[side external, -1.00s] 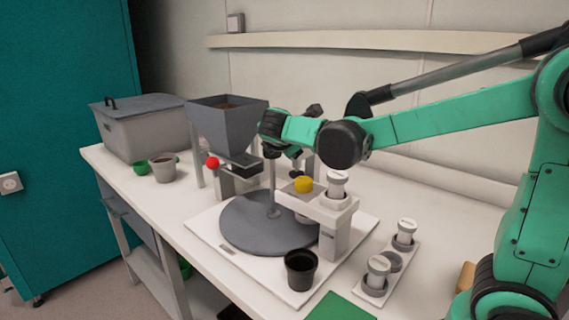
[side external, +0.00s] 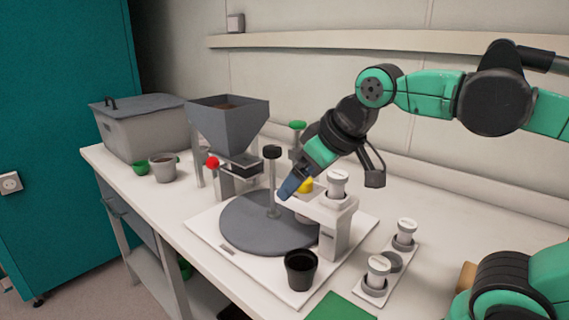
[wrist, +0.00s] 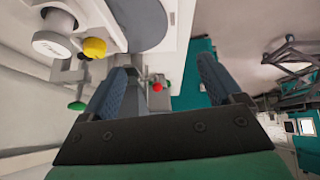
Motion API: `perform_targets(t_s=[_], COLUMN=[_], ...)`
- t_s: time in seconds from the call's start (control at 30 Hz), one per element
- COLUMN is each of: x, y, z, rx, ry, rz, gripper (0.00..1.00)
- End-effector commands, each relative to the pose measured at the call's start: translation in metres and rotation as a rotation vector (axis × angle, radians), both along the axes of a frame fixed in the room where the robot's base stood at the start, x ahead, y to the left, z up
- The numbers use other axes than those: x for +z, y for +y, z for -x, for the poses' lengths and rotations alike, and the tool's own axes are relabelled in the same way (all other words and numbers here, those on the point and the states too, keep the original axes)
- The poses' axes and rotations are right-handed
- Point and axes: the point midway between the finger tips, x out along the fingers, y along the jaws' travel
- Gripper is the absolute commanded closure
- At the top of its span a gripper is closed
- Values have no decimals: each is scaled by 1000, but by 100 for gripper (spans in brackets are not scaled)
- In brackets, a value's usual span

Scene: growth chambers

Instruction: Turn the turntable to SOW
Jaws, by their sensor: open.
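The grey round turntable (side external: 240,222) sits on a white base plate, and its upright post with a black knob (side external: 272,152) stands near its middle. Any SOW marking is too small to read. My gripper (side external: 286,192) is over the right part of the turntable, right of the post and apart from it, beside the yellow knob. In the wrist view its two blue fingers (wrist: 160,85) are spread wide with nothing between them. The turntable's edge (wrist: 137,22) shows at the top of that view.
A dispenser stand (side external: 338,215) with a yellow knob (side external: 305,185) and white-capped jar stands close right. A grey hopper (side external: 228,125) with a red knob (side external: 212,163) is behind left. A black pot (side external: 300,268) stands in front. A two-jar rack (side external: 374,290) is at right.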

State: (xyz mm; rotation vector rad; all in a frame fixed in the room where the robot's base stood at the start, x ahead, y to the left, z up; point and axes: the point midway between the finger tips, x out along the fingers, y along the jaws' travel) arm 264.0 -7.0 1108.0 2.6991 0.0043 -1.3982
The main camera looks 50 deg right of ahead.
Motion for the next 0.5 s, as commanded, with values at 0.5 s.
perform_targets(t_s=[0.5], x=[3], y=[5], z=[5], rx=[-37], ry=[-5], rz=[-67], gripper=[14])
